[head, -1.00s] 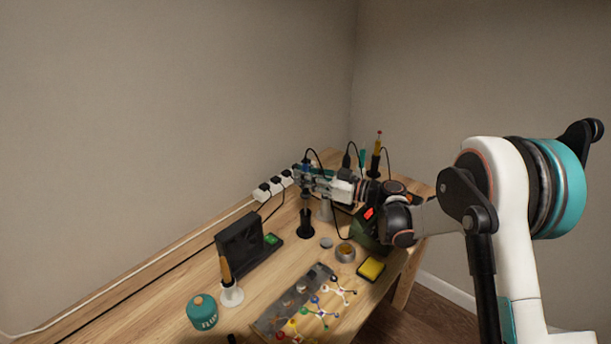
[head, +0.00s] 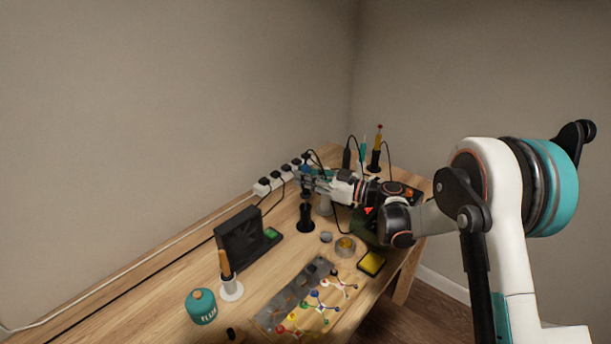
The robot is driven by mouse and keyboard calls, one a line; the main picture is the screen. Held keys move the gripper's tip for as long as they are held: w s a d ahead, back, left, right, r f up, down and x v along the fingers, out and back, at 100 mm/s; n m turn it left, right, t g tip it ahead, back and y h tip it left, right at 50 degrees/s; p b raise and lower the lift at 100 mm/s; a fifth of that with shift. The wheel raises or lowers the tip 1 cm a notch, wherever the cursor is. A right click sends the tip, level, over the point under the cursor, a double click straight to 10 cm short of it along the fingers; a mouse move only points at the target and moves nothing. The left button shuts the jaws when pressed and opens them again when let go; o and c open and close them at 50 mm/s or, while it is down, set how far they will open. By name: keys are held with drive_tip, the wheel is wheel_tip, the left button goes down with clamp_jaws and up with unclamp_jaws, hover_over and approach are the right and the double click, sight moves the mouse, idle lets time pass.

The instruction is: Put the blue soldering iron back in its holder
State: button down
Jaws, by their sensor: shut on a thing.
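My gripper (head: 309,181) is shut on the blue soldering iron (head: 306,168), which it holds upright near the back of the workbench. A little blue shows at the top of the iron, and the fingers hide much of its handle. A black holder (head: 305,219) stands directly below the gripper, and the iron's lower part lines up with its top. I cannot tell how deep the iron sits in the holder, or whether it rests there.
A white power strip (head: 263,187) with several plugs lies behind the gripper, with cables nearby. A yellow-handled iron (head: 377,143) stands at the back right. A black box (head: 240,236), teal canister (head: 201,306), yellow sponge (head: 371,262) and small round tins stand in front.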

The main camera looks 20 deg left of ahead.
sight(306, 194)
drive_tip(key=shift+f, duration=1.15)
drive_tip(key=shift+f, duration=0.7)
drive_tip(key=c, duration=0.8)
unclamp_jaws()
drive_tip(key=shift+r+p, duration=2.6)
drive_tip(key=shift+r, duration=2.9)
